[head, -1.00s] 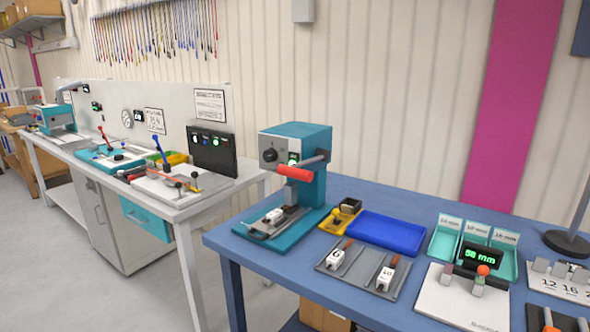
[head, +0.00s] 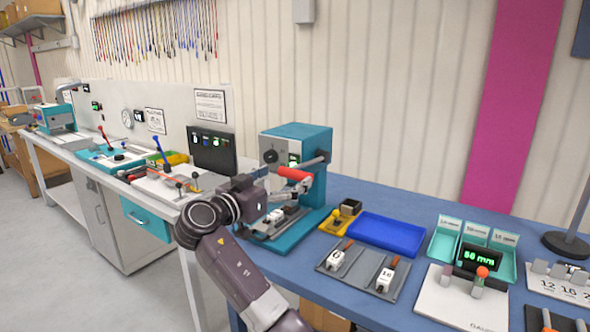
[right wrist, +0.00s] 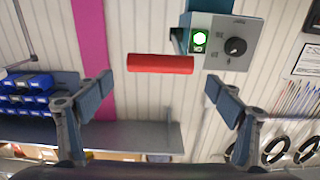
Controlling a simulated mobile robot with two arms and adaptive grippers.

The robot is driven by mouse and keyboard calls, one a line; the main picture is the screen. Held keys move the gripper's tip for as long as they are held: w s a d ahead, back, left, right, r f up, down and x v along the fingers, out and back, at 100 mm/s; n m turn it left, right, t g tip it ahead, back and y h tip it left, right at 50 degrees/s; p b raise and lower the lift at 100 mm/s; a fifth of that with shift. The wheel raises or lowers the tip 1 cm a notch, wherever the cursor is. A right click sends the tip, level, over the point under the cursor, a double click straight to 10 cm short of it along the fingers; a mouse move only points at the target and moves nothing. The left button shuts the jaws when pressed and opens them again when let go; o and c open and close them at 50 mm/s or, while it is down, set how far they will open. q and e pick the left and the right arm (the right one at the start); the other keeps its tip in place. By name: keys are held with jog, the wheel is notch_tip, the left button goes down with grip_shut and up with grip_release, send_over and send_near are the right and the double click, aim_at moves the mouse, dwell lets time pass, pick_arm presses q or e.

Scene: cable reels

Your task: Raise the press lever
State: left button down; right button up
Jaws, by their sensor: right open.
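The teal press (head: 312,150) stands on the left part of the blue table. Its lever has a red grip (head: 294,174) that sticks out in front of the press. My right gripper (head: 306,188) is open, just in front of and below the red grip. In the right wrist view the red grip (right wrist: 160,63) lies crosswise between the two spread fingers, beyond their tips, and no contact shows. My left gripper is not in view.
A blue tray (head: 386,234), a yellow holder (head: 341,216) and a grey plate with two white tools (head: 361,270) lie right of the press. A white bench (head: 190,201) with other devices stands left. Room in front of the lever is taken by my arm.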

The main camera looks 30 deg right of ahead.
aim_at(293, 172)
jog(key=p+x, duration=0.1)
jog(key=x, duration=0.4)
jog(key=shift+d, duration=0.1)
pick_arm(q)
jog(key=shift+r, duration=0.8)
pick_arm(e)
jog(key=shift+f, duration=0.1)
